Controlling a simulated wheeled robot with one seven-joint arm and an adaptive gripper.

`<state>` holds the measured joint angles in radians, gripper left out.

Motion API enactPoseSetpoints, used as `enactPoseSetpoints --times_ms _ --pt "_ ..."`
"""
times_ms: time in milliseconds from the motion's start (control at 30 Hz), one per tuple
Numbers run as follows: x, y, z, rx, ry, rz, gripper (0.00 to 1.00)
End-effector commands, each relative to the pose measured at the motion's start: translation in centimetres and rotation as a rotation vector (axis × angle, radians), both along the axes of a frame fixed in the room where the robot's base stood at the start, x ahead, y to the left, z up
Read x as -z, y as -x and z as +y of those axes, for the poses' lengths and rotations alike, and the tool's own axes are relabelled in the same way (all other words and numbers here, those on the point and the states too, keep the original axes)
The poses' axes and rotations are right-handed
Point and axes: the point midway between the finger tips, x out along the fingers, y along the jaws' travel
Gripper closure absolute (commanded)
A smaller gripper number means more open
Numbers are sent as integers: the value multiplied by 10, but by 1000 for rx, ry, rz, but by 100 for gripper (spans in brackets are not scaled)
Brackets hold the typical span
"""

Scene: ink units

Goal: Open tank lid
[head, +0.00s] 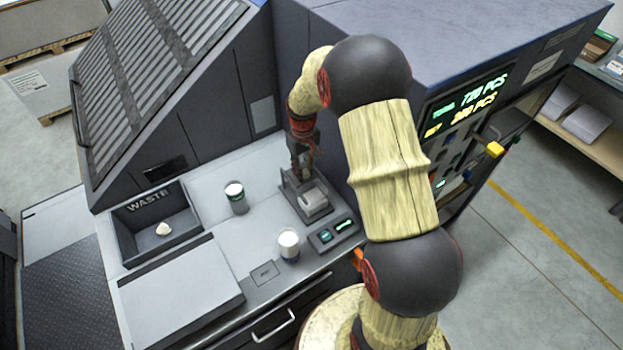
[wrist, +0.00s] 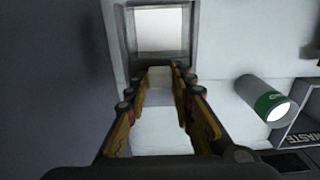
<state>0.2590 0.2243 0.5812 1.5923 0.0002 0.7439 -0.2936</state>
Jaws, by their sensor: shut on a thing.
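The tank (head: 313,209) is a small grey unit in a dark frame on the worktop, beside the dark machine wall. My gripper (head: 304,168) points down at its far end. In the wrist view the fingertips (wrist: 159,76) are closed on a small pale piece of the tank lid (wrist: 159,78). A grey frame with a bright white square inside (wrist: 162,30) lies just beyond the fingertips. A pale flat surface shows between the fingers below. How far the lid is raised cannot be told, as my gripper partly hides it.
A green-banded cup (head: 236,198) and a white-filled cup (head: 289,244) stand near the tank. A small button panel (head: 333,234) is in front of it. The waste bin (head: 188,240) holds a crumpled piece. The machine wall (head: 325,140) is close by on the right.

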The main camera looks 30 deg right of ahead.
Motion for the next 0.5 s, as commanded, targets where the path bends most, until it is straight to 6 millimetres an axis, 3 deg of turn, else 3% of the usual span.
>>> enactPoseSetpoints --times_ms 367,400,500 --pt "0 -8 0 0 1 -2 100" --pt "0 -8 0 0 1 -1 75" --pt "0 -7 0 0 1 -1 69"
